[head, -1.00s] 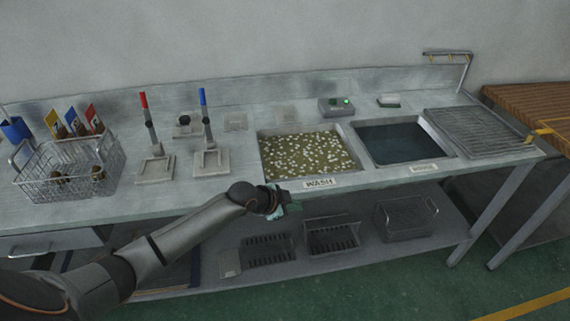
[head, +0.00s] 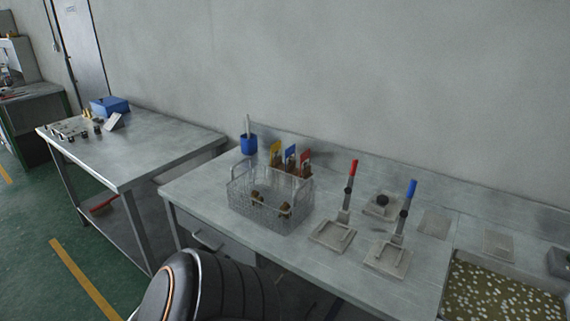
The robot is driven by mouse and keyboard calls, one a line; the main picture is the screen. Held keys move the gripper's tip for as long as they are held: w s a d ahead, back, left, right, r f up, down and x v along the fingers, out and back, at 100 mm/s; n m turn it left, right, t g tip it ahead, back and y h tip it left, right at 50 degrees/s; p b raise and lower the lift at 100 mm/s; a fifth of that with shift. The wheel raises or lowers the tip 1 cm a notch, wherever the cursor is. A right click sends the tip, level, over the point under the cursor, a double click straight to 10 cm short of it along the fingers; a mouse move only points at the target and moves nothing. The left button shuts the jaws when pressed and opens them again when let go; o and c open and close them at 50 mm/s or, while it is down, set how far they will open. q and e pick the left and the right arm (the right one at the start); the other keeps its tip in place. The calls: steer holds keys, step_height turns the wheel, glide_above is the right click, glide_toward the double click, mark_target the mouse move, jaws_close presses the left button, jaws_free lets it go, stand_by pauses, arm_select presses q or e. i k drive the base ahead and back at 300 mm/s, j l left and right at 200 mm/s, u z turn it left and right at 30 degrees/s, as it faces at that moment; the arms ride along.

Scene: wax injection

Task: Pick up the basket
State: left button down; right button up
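A wire basket (head: 268,213) with raised handles at its two ends stands upright on the left part of the metal workbench (head: 370,250). Several small brown items lie inside it. Part of my arm shows at the bottom of the head view, in front of the bench and below the basket. Neither gripper is in view, so I cannot see how they stand to the basket.
Behind the basket are yellow, blue and red tags (head: 291,155) and a blue cup (head: 248,144). Two lever stands, red-handled (head: 348,192) and blue-handled (head: 404,213), are to its right. Another table (head: 150,155) stands left.

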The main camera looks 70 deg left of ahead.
mark_target(311, 189)
steer(key=i+j+u, duration=0.1)
steer(key=i+u, duration=0.55)
steer(key=k+u, duration=0.1)
steer(key=u, duration=2)
